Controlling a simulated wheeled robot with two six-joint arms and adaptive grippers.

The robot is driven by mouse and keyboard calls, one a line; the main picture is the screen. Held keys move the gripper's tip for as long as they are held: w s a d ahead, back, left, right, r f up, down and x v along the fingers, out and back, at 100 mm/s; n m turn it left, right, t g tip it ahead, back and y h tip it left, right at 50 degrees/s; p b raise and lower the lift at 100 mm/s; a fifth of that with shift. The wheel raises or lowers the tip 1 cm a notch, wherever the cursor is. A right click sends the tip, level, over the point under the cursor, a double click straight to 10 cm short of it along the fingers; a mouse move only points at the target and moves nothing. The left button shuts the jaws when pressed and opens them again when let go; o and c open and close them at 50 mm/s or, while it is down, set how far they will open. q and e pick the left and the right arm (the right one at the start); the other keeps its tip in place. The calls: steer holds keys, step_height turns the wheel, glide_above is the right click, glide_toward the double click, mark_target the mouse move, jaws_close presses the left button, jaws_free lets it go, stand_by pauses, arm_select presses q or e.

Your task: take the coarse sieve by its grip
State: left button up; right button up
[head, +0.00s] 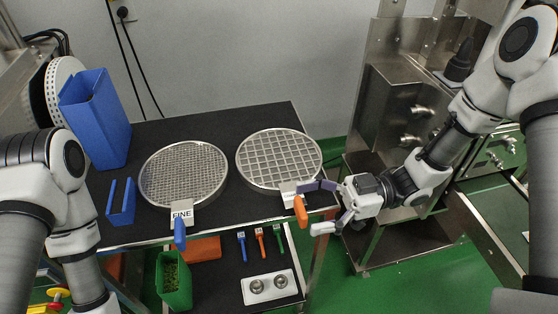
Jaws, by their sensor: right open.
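The coarse sieve (279,158) is a round metal sieve with wide mesh, lying on the right of the dark table top. Its orange grip (300,211) points toward me over the front edge, and its white label (287,190) is partly covered. My right gripper (311,208) is open, coming from the right, with one finger across the label end and the other near the grip's lower end. The grip appears at the mouth between the fingertips; I cannot tell whether they touch it. My left arm shows at the left, but its gripper is out of view.
A fine-mesh sieve (184,172) with a blue grip (179,233) and FINE label lies to the left. Blue containers (97,117) stand at the table's left. A lower shelf holds a green bin (174,283), small coloured tools and a white tray (270,287). Steel machinery (398,110) stands right.

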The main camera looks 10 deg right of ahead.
steer(key=shift+w+a+f, duration=0.1)
steer(key=shift+a, duration=1.05)
steer(key=shift+d, duration=0.1)
steer(key=c, duration=1.4)
